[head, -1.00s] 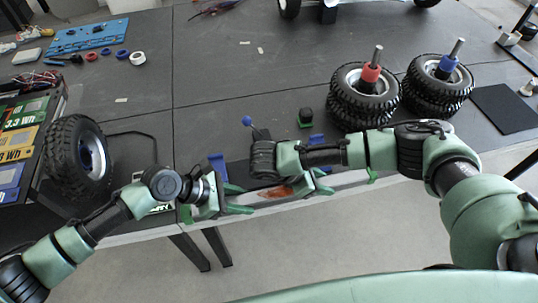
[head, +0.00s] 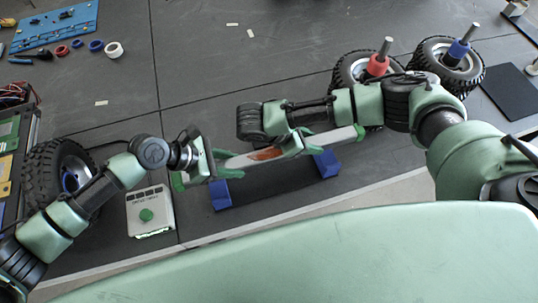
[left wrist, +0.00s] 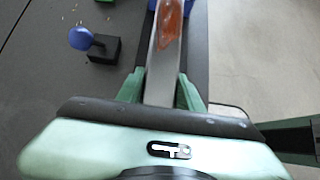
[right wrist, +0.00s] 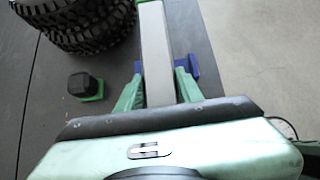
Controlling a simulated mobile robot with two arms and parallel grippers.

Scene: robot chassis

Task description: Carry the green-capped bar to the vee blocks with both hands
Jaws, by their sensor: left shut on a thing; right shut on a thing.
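The bar (head: 340,136) is grey with an orange-brown patch in the middle and green caps at its ends. It slants across the head view, its right end further from me. My left gripper (head: 225,164) is shut on it near its left end, and my right gripper (head: 316,145) is shut on it right of the patch. Two blue vee blocks (head: 220,196) (head: 326,163) stand on a black base (head: 275,187), just nearer to me than the bar in this view. A blue block (right wrist: 193,66) shows beside and under the bar in the right wrist view. I cannot tell whether the bar touches the blocks.
A white box with a green button (head: 150,212) stands left of the vee blocks, beside a tyre (head: 62,172). A blue knob (left wrist: 80,38) stands beside the bar.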

